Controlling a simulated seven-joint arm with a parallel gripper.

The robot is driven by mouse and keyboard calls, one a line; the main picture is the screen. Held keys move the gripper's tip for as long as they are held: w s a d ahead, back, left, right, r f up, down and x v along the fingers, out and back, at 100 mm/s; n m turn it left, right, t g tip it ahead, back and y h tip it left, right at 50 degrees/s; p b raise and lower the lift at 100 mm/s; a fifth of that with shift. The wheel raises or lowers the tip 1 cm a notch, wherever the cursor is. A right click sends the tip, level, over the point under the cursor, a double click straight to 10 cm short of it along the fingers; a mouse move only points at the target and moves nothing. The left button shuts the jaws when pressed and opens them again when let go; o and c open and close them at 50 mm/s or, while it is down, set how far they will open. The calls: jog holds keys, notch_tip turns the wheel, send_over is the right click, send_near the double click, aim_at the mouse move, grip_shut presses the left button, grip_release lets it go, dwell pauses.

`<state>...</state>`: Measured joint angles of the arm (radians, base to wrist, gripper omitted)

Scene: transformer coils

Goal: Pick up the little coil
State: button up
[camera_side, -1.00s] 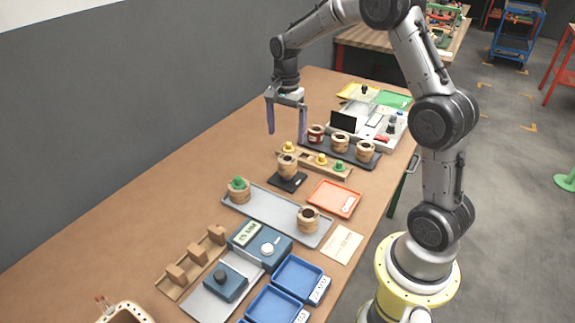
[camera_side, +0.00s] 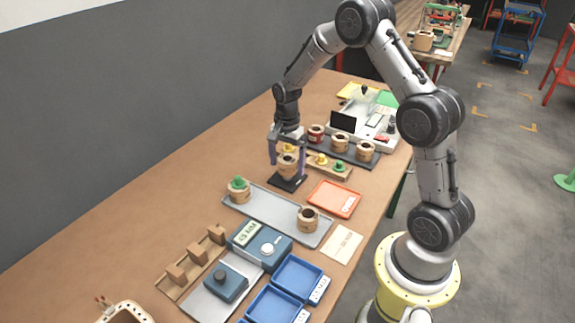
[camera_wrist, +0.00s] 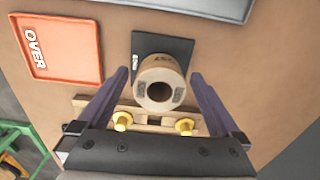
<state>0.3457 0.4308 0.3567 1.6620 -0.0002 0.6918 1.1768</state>
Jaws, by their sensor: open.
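A small tan coil (camera_side: 288,167) with a dark centre hole stands upright on a black square pad (camera_side: 286,184). My gripper (camera_side: 287,168) is open, pointing down, with its purple fingers on either side of this coil in the side view. In the wrist view the coil (camera_wrist: 160,84) shows between the two fingers (camera_wrist: 164,90), with gaps on both sides. Other coils stand nearby: one with a green top (camera_side: 238,190) and one plain (camera_side: 308,217) on the grey tray (camera_side: 268,214), and several on a dark tray farther back.
A wooden rack with yellow and green plugs (camera_side: 330,165) stands just behind the pad. An orange-red tray marked OVER (camera_side: 334,198) lies to the right. A blue scale (camera_side: 260,244) and blue bins (camera_side: 299,278) are nearer. The table's left side is clear.

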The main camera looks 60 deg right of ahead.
jog(key=shift+r, duration=0.1)
grip_shut()
dwell(0.4)
